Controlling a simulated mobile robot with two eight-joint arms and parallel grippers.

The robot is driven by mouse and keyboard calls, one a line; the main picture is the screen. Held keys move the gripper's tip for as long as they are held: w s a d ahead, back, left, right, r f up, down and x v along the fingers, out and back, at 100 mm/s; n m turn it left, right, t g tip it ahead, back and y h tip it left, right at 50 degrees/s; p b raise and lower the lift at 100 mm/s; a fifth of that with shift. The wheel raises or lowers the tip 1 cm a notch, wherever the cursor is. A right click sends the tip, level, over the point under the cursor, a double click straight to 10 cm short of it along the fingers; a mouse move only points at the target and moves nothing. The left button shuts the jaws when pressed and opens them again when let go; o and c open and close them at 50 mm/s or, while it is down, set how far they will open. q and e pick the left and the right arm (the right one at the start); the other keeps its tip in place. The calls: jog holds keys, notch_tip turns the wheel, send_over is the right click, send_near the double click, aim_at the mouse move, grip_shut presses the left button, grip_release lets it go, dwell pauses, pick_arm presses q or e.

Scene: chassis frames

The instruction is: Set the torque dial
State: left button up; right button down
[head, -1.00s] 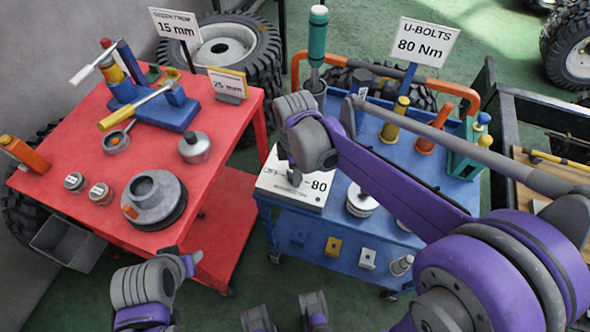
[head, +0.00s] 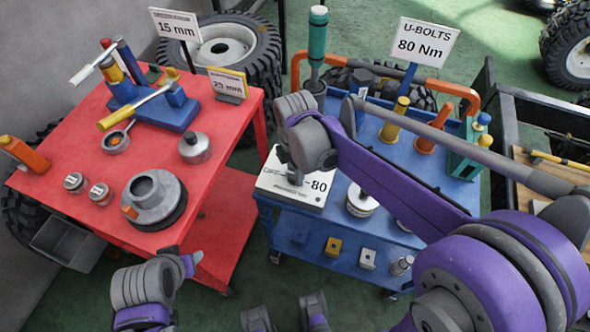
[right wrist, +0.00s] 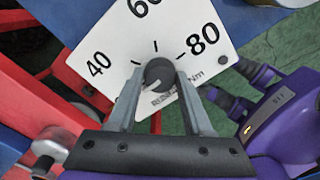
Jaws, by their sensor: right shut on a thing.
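The torque dial is a white plate (right wrist: 195,25) with the numbers 40, 60 and 80 and a dark round knob (right wrist: 160,74). In the head view the plate (head: 309,197) sits on the near left corner of the blue cart, partly hidden by my right arm. My right gripper (right wrist: 158,80) is shut on the knob, one finger on each side. In the head view this gripper (head: 293,178) points down at the plate. I cannot tell which number the knob points to. My left gripper (head: 190,264) is low on the left, away from the dial; its jaws do not show clearly.
The blue cart (head: 375,232) carries an 80 Nm U-bolts sign (head: 424,42), a teal-handled tool (head: 317,45) and coloured tools. A red table (head: 80,140) with a vise and round metal parts stands left. Green floor (head: 255,290) lies between them.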

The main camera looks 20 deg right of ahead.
jog(key=shift+c, duration=1.6)
grip_release()
notch_tip(320, 180, up, 11)
jog(key=p, duration=0.1)
jog(key=shift+f, duration=0.1)
